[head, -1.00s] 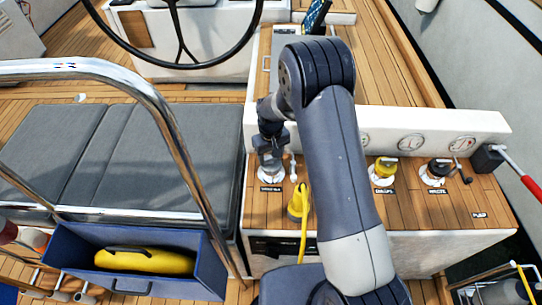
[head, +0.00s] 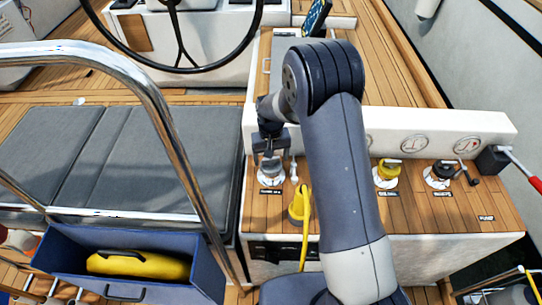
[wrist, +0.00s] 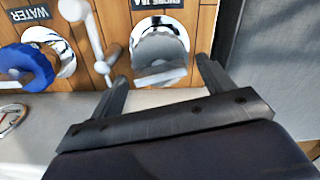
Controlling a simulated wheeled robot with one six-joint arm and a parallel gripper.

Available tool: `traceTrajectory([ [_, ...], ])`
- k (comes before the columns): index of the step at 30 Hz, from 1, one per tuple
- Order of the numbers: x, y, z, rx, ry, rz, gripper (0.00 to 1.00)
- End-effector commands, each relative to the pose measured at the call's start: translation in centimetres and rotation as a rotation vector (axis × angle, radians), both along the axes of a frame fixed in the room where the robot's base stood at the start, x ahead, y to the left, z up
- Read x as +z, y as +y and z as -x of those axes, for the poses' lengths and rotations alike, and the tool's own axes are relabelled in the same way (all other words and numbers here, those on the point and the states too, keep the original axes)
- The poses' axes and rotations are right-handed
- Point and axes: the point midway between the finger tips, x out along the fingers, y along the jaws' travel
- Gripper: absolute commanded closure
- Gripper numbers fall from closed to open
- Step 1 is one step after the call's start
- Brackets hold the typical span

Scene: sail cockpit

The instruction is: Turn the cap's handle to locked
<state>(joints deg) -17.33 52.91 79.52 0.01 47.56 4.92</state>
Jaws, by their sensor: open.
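A grey cap in a round shiny fitting (wrist: 160,50) shows in the wrist view, with a dark label at its rim that I cannot fully read. In the head view its fitting (head: 270,180) sits on the wooden top at the left end, partly hidden under my gripper (head: 270,157). My gripper (wrist: 162,72) is open. Its two fingers lie apart on either side of the cap's near edge in the wrist view, with no clear contact. I cannot tell the handle's angle or read a locked mark.
A blue cap (wrist: 25,68) labelled WATER and a white lever (wrist: 97,45) are beside the grey cap. A yellow cap (head: 388,172) and a black cap (head: 440,172) stand farther right. A yellow plug with cable (head: 298,207) is close in front. A steel rail (head: 165,125) arches at left.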

Motion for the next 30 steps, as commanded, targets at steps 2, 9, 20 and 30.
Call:
traceTrajectory([
  [2, 0.0, 0.0, 0.0, 0.0, 0.0, 0.0, 0.24],
  [9, 0.5, 0.0, -0.1, 0.0, -0.002, 0.0, 0.24],
  [20, 6.8, 0.0, -0.1, 0.0, -0.005, -0.001, 0.24],
  [30, 10.7, 0.0, 0.0, 0.0, -0.001, 0.0, 0.24],
])
